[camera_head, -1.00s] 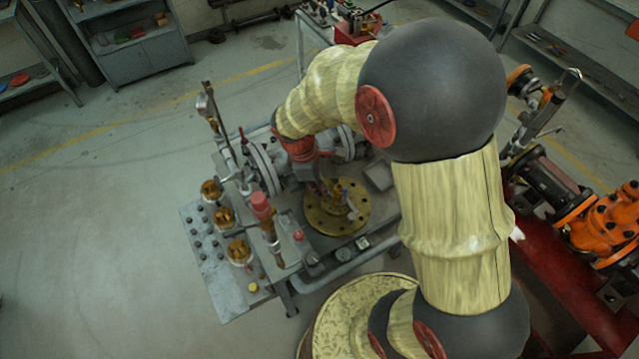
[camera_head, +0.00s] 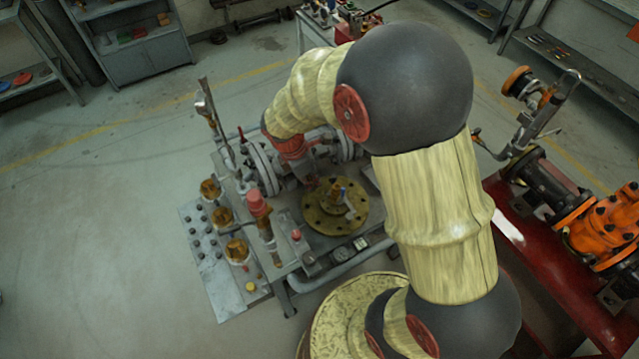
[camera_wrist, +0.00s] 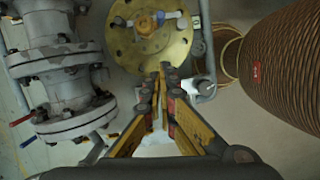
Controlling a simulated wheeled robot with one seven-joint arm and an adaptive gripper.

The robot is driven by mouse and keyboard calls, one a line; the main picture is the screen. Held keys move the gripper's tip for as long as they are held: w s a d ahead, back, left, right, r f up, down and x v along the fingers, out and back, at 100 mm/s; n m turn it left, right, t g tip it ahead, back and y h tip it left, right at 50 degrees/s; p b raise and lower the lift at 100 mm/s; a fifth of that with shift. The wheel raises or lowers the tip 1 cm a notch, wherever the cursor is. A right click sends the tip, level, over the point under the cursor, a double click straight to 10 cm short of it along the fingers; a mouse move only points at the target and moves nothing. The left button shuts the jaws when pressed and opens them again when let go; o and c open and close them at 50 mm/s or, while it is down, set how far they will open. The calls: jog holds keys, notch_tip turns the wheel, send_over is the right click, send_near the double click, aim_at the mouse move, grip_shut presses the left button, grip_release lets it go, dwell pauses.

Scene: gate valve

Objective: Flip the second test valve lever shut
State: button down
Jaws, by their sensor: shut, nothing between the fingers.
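My gripper (camera_wrist: 164,76) is shut and empty, its yellow fingers together just below the brass flange (camera_wrist: 136,55) in the wrist view. A small fitting with a blue part (camera_wrist: 160,17) sits on that flange. In the head view the same flange (camera_head: 335,223) lies on the bench, right of the grey flanged valve body (camera_head: 262,168). Which lever is the second test valve's is unclear. My arm hides part of the valve.
A small grey pipe fitting (camera_wrist: 205,87) stands close right of my fingers in the wrist view. On the bench's left are a red-capped upright fitting (camera_head: 259,205) and several brass fittings (camera_head: 237,250). An orange valve (camera_head: 605,228) stands at the right. The floor at left is clear.

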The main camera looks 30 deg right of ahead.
aim_at(343, 195)
jog(key=d+f, duration=0.6)
jog(key=f, duration=0.2)
jog(key=shift+s+f, duration=0.2)
jog(key=shift+s, duration=0.1)
